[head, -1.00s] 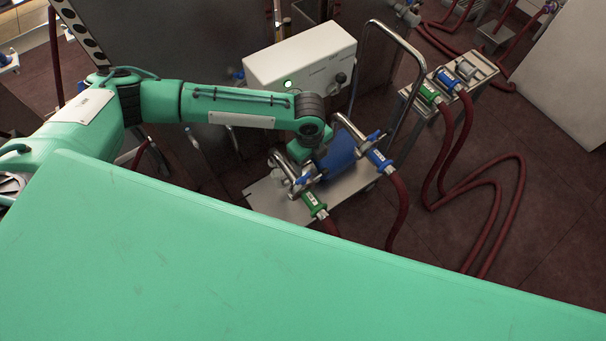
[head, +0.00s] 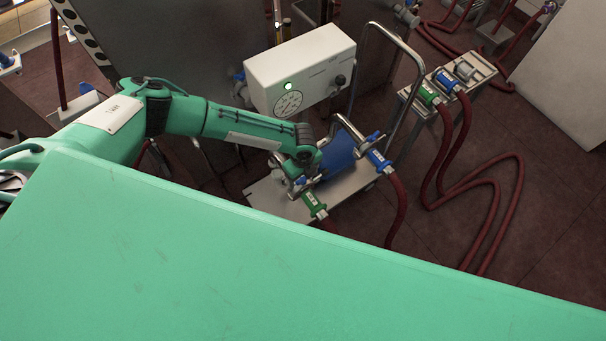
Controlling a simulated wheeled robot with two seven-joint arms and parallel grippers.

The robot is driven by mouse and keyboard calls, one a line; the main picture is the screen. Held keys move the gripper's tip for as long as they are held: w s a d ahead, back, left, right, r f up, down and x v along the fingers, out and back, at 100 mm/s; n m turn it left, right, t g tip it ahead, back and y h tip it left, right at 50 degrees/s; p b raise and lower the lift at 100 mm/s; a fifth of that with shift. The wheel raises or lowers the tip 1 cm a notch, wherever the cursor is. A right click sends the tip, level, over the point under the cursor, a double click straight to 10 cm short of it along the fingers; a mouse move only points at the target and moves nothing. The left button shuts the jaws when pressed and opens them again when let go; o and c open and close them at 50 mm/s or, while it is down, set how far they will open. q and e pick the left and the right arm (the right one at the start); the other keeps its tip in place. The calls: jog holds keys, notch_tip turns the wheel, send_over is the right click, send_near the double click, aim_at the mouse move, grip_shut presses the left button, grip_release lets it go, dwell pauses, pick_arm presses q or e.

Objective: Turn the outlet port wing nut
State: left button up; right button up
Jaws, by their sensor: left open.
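A pump with a blue body (head: 340,152) stands on a metal cart. Two bent metal pipes end in clamped hose joints, one with a green coupling (head: 314,204) and one with a blue coupling (head: 379,159). A wing nut (head: 374,137) shows at the blue-coupled joint. The pictures do not tell me which port is the outlet. My left gripper (head: 299,182) is open and points down at the clamp of the green-coupled joint. My wrist hides part of that joint, and I cannot tell whether the fingers touch its wing nut. My right gripper is out of view.
A white control box (head: 300,68) with a round dial and a green light stands behind the pump. The cart's tall handle (head: 408,95) rises to the right. Red hoses (head: 398,205) run down from the pump and from a metal stand (head: 462,78) at right.

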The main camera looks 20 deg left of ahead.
pick_arm(q)
jog(key=shift+f, duration=0.5)
jog(key=c, duration=1)
